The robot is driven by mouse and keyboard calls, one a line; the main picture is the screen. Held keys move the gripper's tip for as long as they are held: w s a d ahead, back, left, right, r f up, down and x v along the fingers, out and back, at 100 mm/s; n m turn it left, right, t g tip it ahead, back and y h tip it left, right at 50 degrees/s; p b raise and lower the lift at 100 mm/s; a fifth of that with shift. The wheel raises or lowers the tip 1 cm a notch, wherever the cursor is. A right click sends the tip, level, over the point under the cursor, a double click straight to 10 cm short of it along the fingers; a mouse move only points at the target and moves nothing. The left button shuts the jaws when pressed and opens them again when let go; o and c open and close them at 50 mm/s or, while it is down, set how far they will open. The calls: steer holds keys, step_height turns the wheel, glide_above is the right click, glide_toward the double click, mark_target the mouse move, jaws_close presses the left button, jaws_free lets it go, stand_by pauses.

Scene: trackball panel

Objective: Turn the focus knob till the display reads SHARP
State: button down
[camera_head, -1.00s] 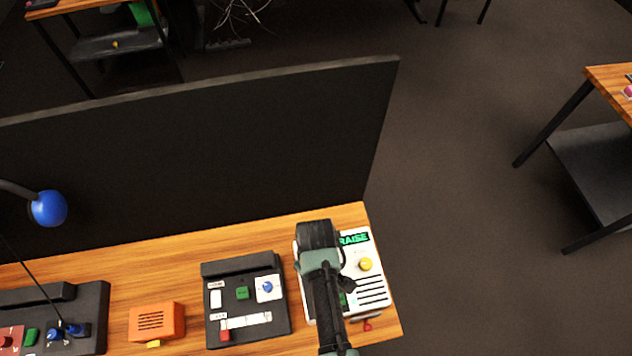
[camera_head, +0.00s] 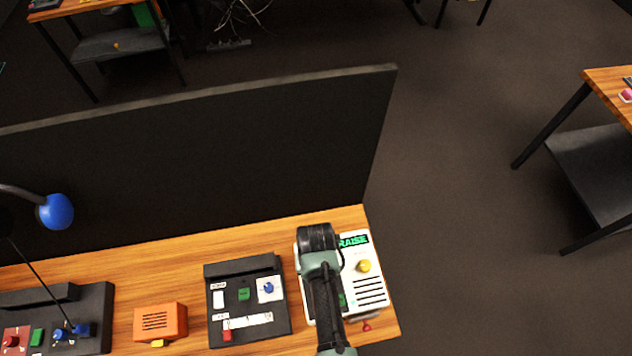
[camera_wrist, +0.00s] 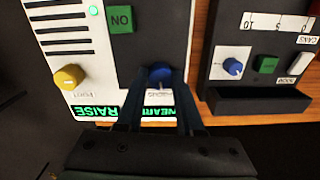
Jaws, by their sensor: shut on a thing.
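In the wrist view, the blue focus knob (camera_wrist: 160,73) sits on the dark half of the white panel (camera_wrist: 62,20). My gripper (camera_wrist: 164,84) is shut on this knob, with one finger on each side. The display (camera_wrist: 97,112) appears upside down. Its one part reads RAISE, and the other begins NEAR, partly hidden by my fingers. In the head view, my wrist covers the knob and the left half of the panel, and RAISE shows on the display (camera_head: 353,241).
A yellow knob (camera_wrist: 68,77) and a green NO button (camera_wrist: 121,19) are on the same panel. A black panel (camera_head: 217,338) with a blue knob stands to its left in the head view, then an orange box (camera_head: 161,321). A dark partition (camera_head: 230,150) stands behind the table.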

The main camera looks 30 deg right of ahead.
stand_by(0.4)
steer(key=c, duration=0.5)
jaws_free()
steer(key=shift+c, duration=0.2)
steer(key=shift+r, duration=0.1)
step_height(320, 180, up, 13)
steer(key=b, duration=0.1)
